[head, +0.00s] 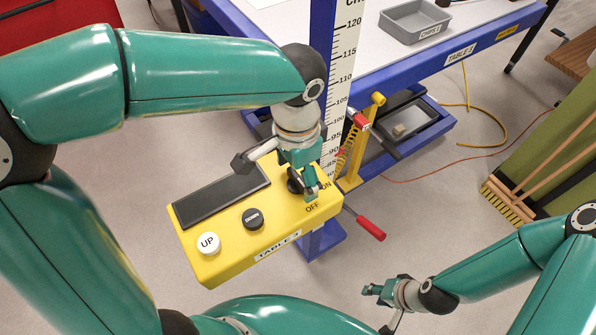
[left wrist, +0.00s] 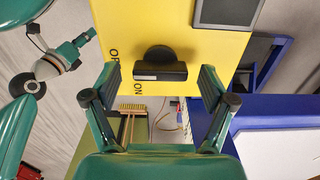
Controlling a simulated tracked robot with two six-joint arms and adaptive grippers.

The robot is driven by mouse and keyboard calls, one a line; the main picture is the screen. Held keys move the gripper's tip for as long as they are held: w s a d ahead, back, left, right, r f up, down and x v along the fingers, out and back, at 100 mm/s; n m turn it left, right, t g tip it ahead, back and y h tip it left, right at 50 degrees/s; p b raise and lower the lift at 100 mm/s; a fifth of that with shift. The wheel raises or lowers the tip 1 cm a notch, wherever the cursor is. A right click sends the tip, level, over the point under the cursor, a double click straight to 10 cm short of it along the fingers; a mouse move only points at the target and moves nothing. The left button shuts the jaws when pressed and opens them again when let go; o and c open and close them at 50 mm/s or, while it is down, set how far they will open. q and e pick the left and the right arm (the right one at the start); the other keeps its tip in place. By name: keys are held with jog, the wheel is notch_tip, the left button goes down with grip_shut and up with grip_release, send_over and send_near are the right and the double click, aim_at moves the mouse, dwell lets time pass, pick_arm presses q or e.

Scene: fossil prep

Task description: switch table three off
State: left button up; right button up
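The yellow control box (head: 225,262) has a white UP button (head: 208,243), a black DOWN button (head: 253,219), a dark screen and a TABLE label whose number I cannot read surely. Its black rotary switch (head: 295,181) sits beside the ON and OFF marks, partly hidden by my left gripper (head: 278,174). In the left wrist view, the switch's bar handle (left wrist: 160,72) lies crosswise between the open fingers (left wrist: 159,82), with clear gaps on both sides. Which mark it points at is unclear. My right gripper (head: 378,307) is open and empty, low at the right, away from the box.
The blue-framed table (head: 430,72) behind carries a grey bin (head: 413,22). A height scale (head: 343,75) stands beside the box. A red-handled crank (head: 370,228) sticks out to its right. A broom (head: 507,203) and cables lie further right. Floor between is clear.

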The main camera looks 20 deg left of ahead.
aim_at(297, 177)
pick_arm(q)
notch_tip(297, 177, up, 12)
dwell(0.7)
jog(key=shift+f, duration=0.1)
